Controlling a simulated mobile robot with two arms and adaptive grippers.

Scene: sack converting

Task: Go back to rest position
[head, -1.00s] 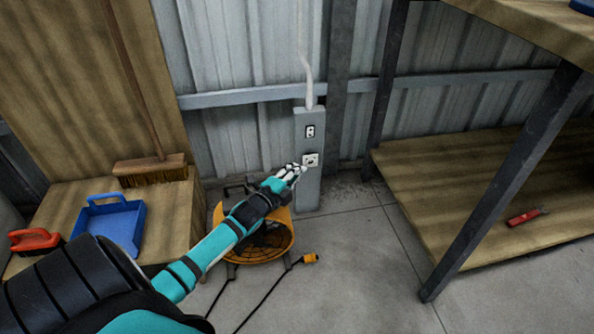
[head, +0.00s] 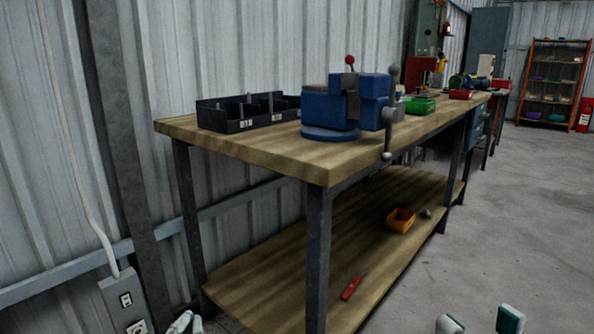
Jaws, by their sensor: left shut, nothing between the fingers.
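My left gripper (head: 184,322) shows only as pale fingertips at the bottom edge, left of centre. It is shut and empty, in front of the wall beside the grey socket post (head: 124,300), and appears to be apart from the post. The rest of my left arm is out of view. At the bottom right, two pale and teal tips of my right gripper (head: 481,320) stand apart with bare floor between them. The rest of that gripper is cut off by the frame.
A wooden workbench (head: 270,155) carries a blue vise (head: 345,103) and a black divided bin (head: 247,112). Its lower shelf (head: 285,285) holds a red-handled tool (head: 352,287) and an orange bin (head: 400,220). The concrete floor (head: 520,220) at right is clear.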

